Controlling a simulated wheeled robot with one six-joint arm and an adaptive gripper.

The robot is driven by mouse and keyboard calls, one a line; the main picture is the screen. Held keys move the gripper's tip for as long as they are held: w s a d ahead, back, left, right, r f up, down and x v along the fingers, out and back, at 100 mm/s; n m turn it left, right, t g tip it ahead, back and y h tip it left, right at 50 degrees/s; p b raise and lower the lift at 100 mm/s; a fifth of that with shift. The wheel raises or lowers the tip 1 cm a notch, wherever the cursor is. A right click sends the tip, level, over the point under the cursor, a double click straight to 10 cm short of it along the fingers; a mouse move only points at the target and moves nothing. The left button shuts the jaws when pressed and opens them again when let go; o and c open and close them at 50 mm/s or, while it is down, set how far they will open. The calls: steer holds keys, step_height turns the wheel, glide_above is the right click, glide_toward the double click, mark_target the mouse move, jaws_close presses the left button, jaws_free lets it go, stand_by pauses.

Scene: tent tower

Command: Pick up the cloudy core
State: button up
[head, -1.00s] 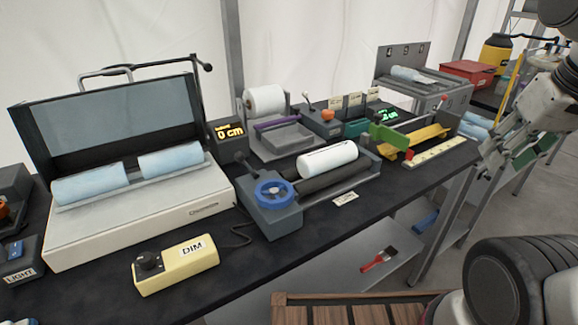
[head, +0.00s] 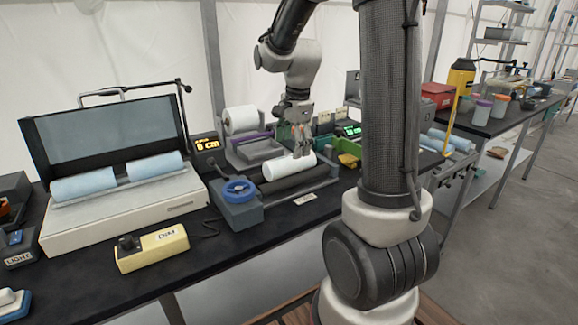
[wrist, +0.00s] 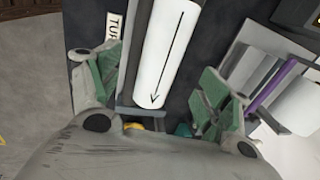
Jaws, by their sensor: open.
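A white core (head: 288,168) lies on the dark rollers (head: 300,181) of a cradle with a blue handwheel (head: 239,190). In the wrist view the core (wrist: 169,45) shows a black arrow along its length. My gripper (head: 301,152) is over the right part of the core, fingers pointing down. In the wrist view its green-padded fingers (wrist: 158,88) are spread, one to each side of the core's line, with nothing held. Pale blue cores (head: 84,187) and (head: 154,165) lie on a white light box (head: 130,212). I cannot tell which core is the cloudy one.
A paper roll (head: 240,120) on a stand and a "0 cm" display (head: 207,144) are behind the cradle. A yellow DIM box (head: 152,247) sits at the front of the black table (head: 215,262). My arm hides part of the table's right side.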

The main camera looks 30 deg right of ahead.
mark_target(291, 157)
steer(key=f, duration=0.3)
steer(key=w+f, duration=0.1)
steer(key=f, duration=0.2)
steer(key=shift+w+d+f, duration=0.1)
steer(key=shift+d+f, duration=0.05)
steer(key=shift+d, duration=0.05)
